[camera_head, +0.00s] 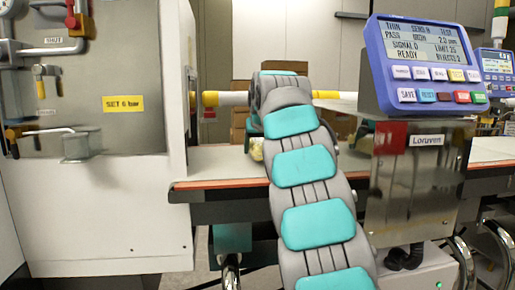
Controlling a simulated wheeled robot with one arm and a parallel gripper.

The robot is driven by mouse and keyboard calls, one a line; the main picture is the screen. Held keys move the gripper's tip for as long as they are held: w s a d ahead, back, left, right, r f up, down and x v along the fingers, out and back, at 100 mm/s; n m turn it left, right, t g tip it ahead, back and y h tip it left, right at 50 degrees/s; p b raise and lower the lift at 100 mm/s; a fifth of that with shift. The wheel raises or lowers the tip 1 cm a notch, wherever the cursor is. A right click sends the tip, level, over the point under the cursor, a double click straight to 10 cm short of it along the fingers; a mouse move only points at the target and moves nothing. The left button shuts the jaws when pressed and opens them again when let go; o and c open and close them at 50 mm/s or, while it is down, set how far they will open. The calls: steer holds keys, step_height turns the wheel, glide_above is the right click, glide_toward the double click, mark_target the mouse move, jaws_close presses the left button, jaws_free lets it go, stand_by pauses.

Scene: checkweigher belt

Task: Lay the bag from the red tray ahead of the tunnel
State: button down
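My arm reaches away from me over the belt (215,163), a pale surface with an orange-red front edge. My gripper is hidden behind the arm's far links, so its fingers do not show. A small pale yellowish thing (256,150), perhaps part of the bag, shows just left of the arm at belt height. I cannot tell whether my gripper holds it. The metal housing (415,190) labelled Loruven, perhaps the tunnel, stands right of the arm. No red tray can be made out.
A blue control panel (425,70) with a lit screen sits on top of the housing. A white cabinet (95,210) with handles and a yellow label fills the left. A yellow-and-white horizontal bar (225,98) runs behind the arm. Cardboard boxes (240,122) stand behind the belt.

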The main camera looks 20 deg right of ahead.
mark_target(260, 141)
steer(key=shift+f+b, duration=0.4)
steer(key=shift+f, duration=0.15)
jaws_free()
steer(key=shift+v, duration=3.9)
